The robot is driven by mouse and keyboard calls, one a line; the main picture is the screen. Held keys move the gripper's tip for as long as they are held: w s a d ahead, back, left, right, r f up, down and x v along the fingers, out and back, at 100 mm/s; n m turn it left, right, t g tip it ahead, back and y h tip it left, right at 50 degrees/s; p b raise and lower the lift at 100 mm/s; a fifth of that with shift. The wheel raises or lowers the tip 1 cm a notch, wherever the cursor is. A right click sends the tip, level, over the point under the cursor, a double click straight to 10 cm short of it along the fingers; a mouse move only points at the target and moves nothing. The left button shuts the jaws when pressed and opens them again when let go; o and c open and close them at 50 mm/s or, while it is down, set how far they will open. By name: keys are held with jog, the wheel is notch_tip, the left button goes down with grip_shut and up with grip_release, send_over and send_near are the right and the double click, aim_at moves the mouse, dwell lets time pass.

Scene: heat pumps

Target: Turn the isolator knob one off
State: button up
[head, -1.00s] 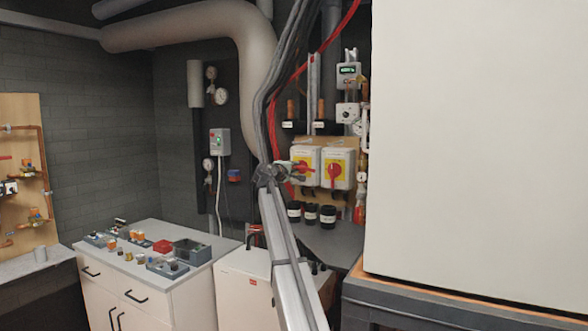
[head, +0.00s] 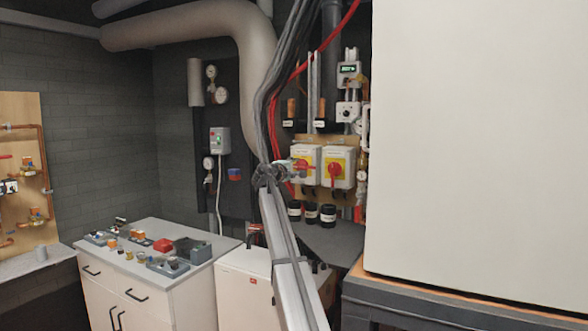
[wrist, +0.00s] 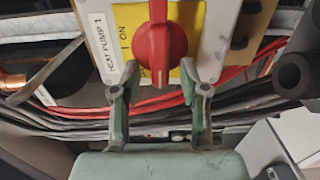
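Isolator one is a pale box (head: 305,178) on the back wall, with a yellow plate (wrist: 186,25) and a red knob (wrist: 158,45). The wrist view shows the label "HEAT PUMP 1" (wrist: 104,48) and "I ON" beside the knob, whose handle stands upright in the picture. My gripper (wrist: 159,76) is open, with one fingertip on each side of the handle's lower end and visible gaps on both sides. I cannot tell how deep the handle sits between them. In the head view my gripper (head: 287,169) partly covers the left isolator.
A second isolator (head: 339,167) with a red knob stands close to the right. Red and black cables (wrist: 75,112) run below the isolator. Black jars (head: 311,214) stand on the shelf underneath. A large white cabinet (head: 480,140) fills the right side.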

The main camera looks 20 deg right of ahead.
jog(key=shift+s+a, duration=0.1)
jog(key=v, duration=1.2)
dwell(0.4)
